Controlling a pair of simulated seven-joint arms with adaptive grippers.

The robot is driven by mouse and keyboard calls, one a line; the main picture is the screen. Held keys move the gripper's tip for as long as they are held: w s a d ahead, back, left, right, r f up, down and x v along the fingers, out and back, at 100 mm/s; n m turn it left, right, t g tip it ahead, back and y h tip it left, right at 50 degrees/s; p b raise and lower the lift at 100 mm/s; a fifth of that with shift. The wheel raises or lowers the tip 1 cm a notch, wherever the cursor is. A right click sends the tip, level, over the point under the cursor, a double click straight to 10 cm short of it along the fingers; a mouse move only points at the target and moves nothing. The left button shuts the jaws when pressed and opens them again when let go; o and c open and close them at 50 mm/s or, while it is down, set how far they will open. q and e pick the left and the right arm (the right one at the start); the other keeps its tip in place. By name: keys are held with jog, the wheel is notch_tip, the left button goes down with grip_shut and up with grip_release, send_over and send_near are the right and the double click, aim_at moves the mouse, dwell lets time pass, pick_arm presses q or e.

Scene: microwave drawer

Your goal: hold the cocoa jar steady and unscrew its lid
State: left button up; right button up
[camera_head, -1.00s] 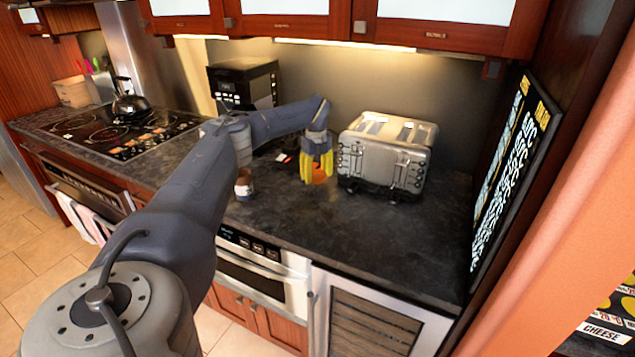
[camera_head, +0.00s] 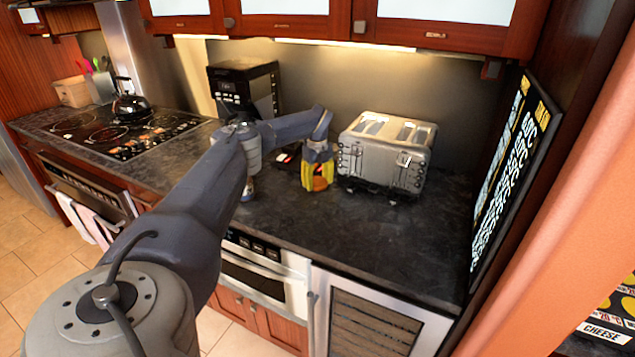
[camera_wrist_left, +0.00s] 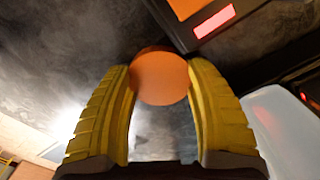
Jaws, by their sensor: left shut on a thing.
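My left gripper (camera_head: 317,176) has yellow fingers and reaches down to the counter in front of the toaster. It is shut on a round orange thing (camera_head: 320,184). In the left wrist view the flat orange disc (camera_wrist_left: 160,76) sits between the two fingertips, seen from above. A small jar (camera_head: 249,190) with a pale and blue label stands to the left, mostly hidden behind my left arm. My right gripper is not in view.
A silver toaster (camera_head: 386,155) stands close to the right of the gripper. A black coffee machine (camera_head: 245,90) stands behind. The dark counter (camera_head: 400,235) is clear in front and to the right. A kettle (camera_head: 132,106) sits on the hob.

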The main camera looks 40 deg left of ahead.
pick_arm(q)
jog(key=shift+f, duration=0.15)
jog(key=o, duration=1.2)
jog(key=shift+o, duration=0.5)
